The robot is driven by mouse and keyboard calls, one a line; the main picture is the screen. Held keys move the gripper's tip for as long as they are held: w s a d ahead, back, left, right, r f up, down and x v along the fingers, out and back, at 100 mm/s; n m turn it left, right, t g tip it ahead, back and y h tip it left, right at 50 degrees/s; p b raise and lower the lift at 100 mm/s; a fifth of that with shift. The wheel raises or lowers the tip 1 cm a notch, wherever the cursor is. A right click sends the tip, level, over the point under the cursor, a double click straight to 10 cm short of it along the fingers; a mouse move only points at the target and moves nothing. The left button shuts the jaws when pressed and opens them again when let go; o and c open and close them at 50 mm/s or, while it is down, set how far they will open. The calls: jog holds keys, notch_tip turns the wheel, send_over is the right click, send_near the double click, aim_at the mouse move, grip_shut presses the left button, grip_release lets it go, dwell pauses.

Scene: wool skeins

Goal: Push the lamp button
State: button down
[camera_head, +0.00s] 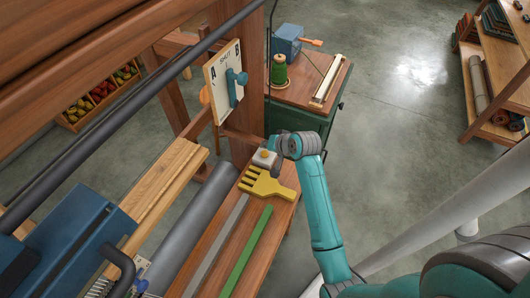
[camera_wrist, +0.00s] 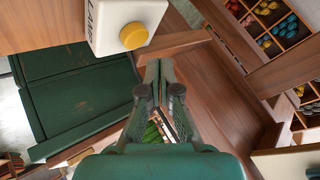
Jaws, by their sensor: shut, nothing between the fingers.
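The lamp button is a round yellow cap (camera_wrist: 133,36) on a white box (camera_wrist: 103,22) with dark lettering, at the top of the wrist view. In the head view the white box (camera_head: 262,160) sits at the far end of the wooden bench, just beyond the yellow comb-like tool. My gripper (camera_wrist: 159,68) is shut and empty. In the wrist view its fingertips are below and slightly right of the yellow cap, apart from it in the picture. In the head view my wrist is right beside the box and hides the fingers.
A yellow comb-like tool (camera_head: 266,184), a grey strip (camera_head: 216,246) and a green strip (camera_head: 246,252) lie on the bench. An upright A/B board with a blue lever (camera_head: 236,86) stands behind. A green cabinet (camera_head: 315,118) bears a green spool (camera_head: 279,70).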

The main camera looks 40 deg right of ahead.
aim_at(266, 154)
jog(key=shift+r, duration=2.05)
